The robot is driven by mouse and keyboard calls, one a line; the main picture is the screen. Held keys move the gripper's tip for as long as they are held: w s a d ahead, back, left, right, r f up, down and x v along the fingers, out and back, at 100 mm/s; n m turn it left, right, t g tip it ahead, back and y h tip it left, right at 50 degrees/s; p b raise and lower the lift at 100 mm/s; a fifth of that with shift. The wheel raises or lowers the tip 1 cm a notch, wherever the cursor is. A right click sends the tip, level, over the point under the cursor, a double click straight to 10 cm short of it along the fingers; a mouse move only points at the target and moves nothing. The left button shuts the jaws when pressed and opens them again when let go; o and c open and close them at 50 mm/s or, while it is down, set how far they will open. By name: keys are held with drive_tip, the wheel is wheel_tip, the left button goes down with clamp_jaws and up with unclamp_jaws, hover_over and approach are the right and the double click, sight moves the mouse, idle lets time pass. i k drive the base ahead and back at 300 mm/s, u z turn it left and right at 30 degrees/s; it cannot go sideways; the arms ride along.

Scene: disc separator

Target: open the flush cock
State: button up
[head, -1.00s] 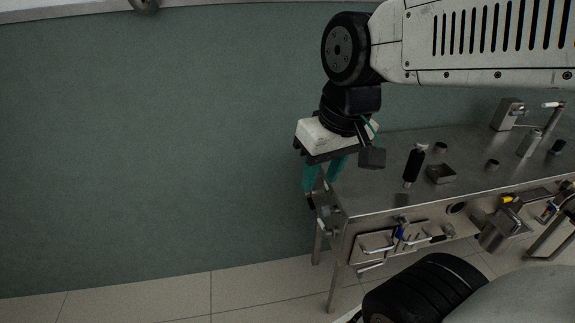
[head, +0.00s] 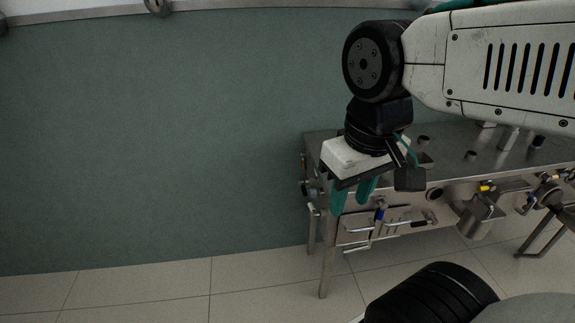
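My gripper (head: 349,206) points down with its two teal fingers apart and nothing visible between them. It hangs in front of the left corner of the steel bench (head: 320,139) and hides part of it. A blue-handled valve (head: 380,215) is on the bench's front, just right of and slightly below the fingers. A yellow-handled valve (head: 487,188) is farther right. A small fitting with an orange part (head: 304,161) is on the bench's left end. I cannot tell which of these is the flush cock. No contact between my gripper and a valve can be made out.
Metal bar handles (head: 358,228) stick out from the bench's front. A steel cylinder (head: 478,222) hangs below the yellow valve. A bent tube frame (head: 540,229) stands at right. The tiled floor (head: 150,295) at left is clear, before a green wall (head: 150,150).

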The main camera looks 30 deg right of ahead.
sight(303, 155)
drive_tip(key=u, duration=0.3)
drive_tip(key=i, duration=1.25)
drive_tip(key=u, duration=0.05)
